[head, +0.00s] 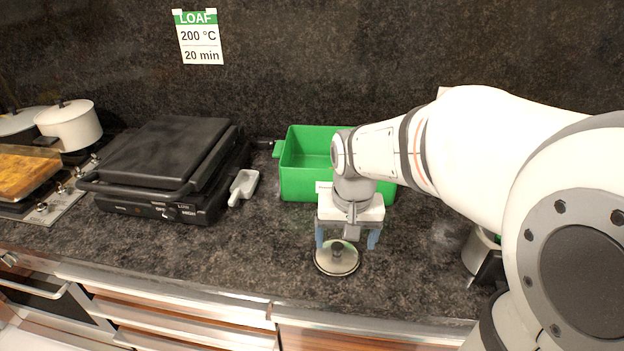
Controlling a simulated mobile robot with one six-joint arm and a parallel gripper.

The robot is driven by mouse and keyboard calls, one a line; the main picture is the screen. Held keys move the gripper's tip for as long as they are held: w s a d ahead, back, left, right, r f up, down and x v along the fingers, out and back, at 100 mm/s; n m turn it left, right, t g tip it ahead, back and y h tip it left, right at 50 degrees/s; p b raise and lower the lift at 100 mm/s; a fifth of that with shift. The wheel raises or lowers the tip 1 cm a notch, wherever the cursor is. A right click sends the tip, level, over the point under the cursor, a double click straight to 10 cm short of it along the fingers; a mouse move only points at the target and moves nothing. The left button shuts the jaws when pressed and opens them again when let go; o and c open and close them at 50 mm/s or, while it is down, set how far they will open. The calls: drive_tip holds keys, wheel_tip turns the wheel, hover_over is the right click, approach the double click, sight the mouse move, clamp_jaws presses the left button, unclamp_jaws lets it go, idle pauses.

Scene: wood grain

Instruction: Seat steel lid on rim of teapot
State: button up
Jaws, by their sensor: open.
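The steel lid (331,264) lies on the dark countertop near its front edge. It is a round, shiny disc with a dark rim and a dark knob (337,248) in the middle. My gripper (346,240) points down over the lid. Its two blue fingers are open, one on each side of the knob, and I cannot tell how far above the lid they are. A partly hidden steel and black object (480,256) stands to the right behind my arm; I cannot tell whether it is the teapot.
A green bin (300,180) stands behind my gripper. A black contact grill (165,165) and a small white scoop (243,186) are to the left. White pots (70,126) stand on the hob at far left. The counter left of the lid is clear.

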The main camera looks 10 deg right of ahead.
sight(338, 246)
drive_tip(key=o, duration=0.4)
drive_tip(key=shift+m+g, duration=0.5)
drive_tip(key=shift+m, duration=0.2)
drive_tip(key=w, duration=0.2)
drive_tip(key=w+f+p, duration=0.1)
drive_tip(key=w, duration=0.2)
drive_tip(key=shift+w+d+f, duration=0.1)
drive_tip(key=shift+w+f, duration=0.05)
drive_tip(key=shift+w, duration=0.1)
drive_tip(key=shift+w+f, duration=0.1)
drive_tip(key=shift+f, duration=0.15)
drive_tip(key=shift+s+f+p, duration=0.15)
drive_tip(key=shift+f+p, duration=0.1)
drive_tip(key=shift+f, duration=1.65)
drive_tip(key=shift+s+f+p, duration=0.1)
drive_tip(key=shift+f+p, duration=0.1)
drive_tip(key=shift+f, duration=1.65)
